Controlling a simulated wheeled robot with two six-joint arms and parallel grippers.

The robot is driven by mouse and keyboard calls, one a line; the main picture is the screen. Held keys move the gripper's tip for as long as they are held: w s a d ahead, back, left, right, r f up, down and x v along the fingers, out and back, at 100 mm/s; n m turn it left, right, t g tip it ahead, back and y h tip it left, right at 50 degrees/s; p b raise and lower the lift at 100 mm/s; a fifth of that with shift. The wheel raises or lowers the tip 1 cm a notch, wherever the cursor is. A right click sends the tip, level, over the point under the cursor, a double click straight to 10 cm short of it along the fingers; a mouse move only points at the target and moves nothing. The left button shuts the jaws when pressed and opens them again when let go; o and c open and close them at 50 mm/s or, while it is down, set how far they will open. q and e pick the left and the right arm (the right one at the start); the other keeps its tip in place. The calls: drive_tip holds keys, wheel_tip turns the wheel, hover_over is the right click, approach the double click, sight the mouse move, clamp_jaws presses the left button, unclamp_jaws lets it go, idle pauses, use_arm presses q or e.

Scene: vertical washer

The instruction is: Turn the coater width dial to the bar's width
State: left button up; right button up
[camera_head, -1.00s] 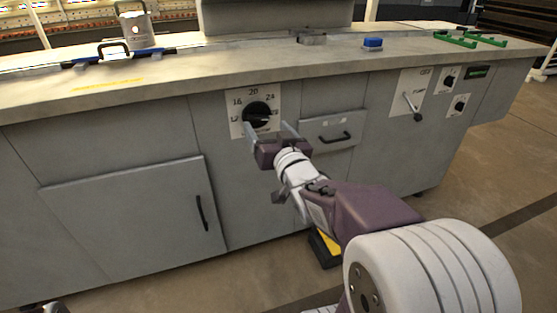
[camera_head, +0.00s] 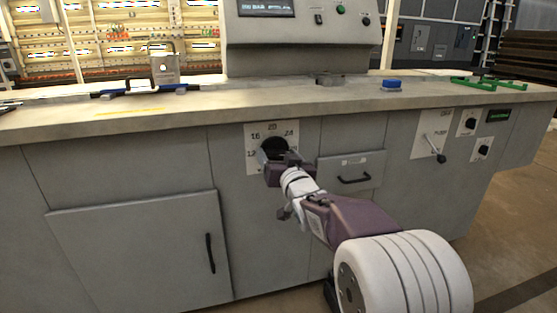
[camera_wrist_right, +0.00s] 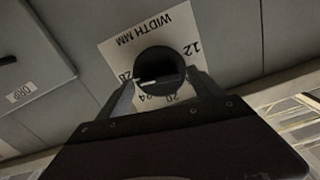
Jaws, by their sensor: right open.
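The width dial is a round black knob (camera_head: 273,146) on a white plate (camera_head: 253,134) on the grey front panel. The plate has numbers around the knob and reads "WIDTH MM" in the right wrist view. There the knob (camera_wrist_right: 160,64) shows a white mark towards the 28 side. My right gripper (camera_head: 278,157) is open, with its fingers either side of the knob's near part. The right wrist view shows the fingers (camera_wrist_right: 160,90) around the knob; contact is unclear. A dark display (camera_head: 266,7) on the console has text too small to read surely. My left gripper is out of view.
A drawer with a black handle (camera_head: 354,179) is right of the dial. A lever (camera_head: 434,148) and small knobs (camera_head: 470,122) are farther right. A cabinet door (camera_head: 140,250) is below left. A blue block (camera_head: 392,84) and green brackets (camera_head: 475,83) lie on the worktop.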

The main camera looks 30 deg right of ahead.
drive_tip(key=c, duration=1.4)
drive_tip(key=n+b, duration=0.2)
drive_tip(key=n, duration=0.3)
drive_tip(key=shift+a+f+n+b, duration=0.1)
drive_tip(key=shift+f+n+b, duration=0.05)
drive_tip(key=shift+n+b, duration=1.1)
drive_tip(key=shift+n, duration=1.05)
drive_tip(key=o, duration=1.4)
